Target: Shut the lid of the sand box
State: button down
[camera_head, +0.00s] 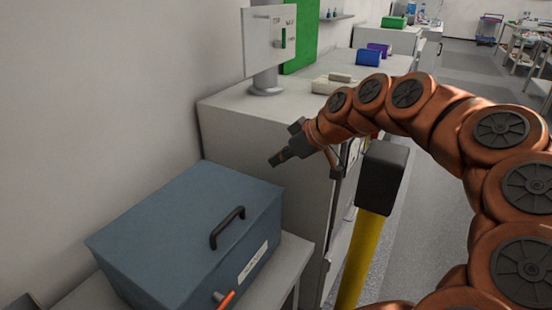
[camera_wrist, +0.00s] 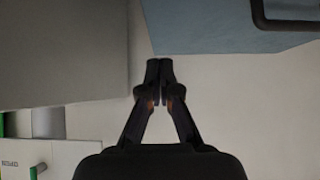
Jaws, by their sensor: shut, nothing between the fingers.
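The sand box (camera_head: 185,235) is a blue-grey box on a light stand at the lower left in the head view. Its lid (camera_head: 180,215) lies flat on top, with no gap that I can see, and has a black handle (camera_head: 228,228) near its front right. My gripper (camera_head: 275,160) is shut and empty, just beyond the box's far right corner and apart from it. In the wrist view my gripper (camera_wrist: 159,65) has its fingertips together, with part of the blue lid (camera_wrist: 220,25) and the dark handle (camera_wrist: 285,22) above and to the right.
A wall runs along the left. A yellow post with a dark top (camera_head: 382,175) stands right of the cabinet. An orange-tipped item (camera_head: 226,299) is at the box's front. The aisle at right is open floor.

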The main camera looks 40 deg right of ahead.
jog(key=shift+s+f+b, duration=0.15)
jog(key=shift+f+b, duration=0.15)
jog(key=shift+f, duration=0.15)
jog(key=shift+r, duration=0.15)
notch_tip(320, 180, up, 10)
dwell(0.9)
jog(key=shift+d, duration=0.1)
